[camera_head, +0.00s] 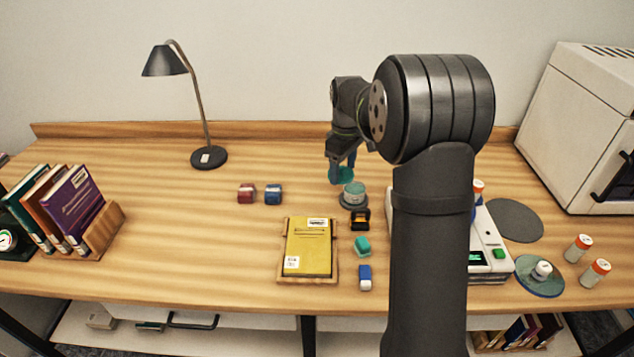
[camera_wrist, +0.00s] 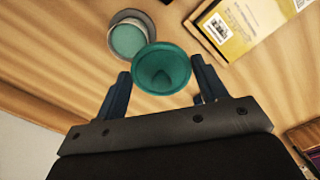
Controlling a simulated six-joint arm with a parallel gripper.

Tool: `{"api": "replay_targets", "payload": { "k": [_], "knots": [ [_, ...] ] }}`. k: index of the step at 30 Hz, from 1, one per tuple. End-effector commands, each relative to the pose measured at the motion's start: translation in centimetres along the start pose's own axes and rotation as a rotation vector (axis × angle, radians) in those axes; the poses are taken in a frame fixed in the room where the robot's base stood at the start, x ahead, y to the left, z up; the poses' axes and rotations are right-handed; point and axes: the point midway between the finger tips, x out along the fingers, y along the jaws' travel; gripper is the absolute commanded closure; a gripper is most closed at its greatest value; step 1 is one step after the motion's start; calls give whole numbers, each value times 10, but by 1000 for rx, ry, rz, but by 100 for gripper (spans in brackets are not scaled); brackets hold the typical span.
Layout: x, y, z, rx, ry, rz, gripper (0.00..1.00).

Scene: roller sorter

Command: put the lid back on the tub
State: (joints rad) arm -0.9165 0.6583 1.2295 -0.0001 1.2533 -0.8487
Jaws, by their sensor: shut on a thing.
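My gripper (camera_head: 341,164) is shut on the round teal lid (camera_head: 342,175). In the wrist view the lid (camera_wrist: 162,72) sits between the two dark blue fingers of my gripper (camera_wrist: 160,75). The tub (camera_head: 354,194) is a small round container with teal in its mouth, standing on the table. In the head view the lid is held up just left of and behind the tub. In the wrist view the tub (camera_wrist: 127,40) shows beyond the lid, and the lid hides part of its edge. The lid looks apart from the tub, though the gap is hard to judge.
A black and orange item (camera_head: 360,219) stands just in front of the tub. A yellow book on a wooden tray (camera_head: 284,272) lies front left. Red (camera_head: 247,194) and blue (camera_head: 274,195) blocks are further left. A white device (camera_head: 488,262) stands right, partly behind my arm.

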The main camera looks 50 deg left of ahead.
Motion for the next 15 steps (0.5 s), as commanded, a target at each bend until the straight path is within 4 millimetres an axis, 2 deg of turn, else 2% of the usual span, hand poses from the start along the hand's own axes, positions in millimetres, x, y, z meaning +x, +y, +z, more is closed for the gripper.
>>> {"api": "replay_targets", "payload": {
  "k": [1,3,6,11,15],
  "knots": [
    [0,16,7,5,0,0,56],
    [-2,32,13,3,0,0,56],
    [-3,45,19,1,0,0,56],
    [2,50,22,-1,-1,-1,56],
    [13,49,22,-2,-2,-3,56]
  ]
}}
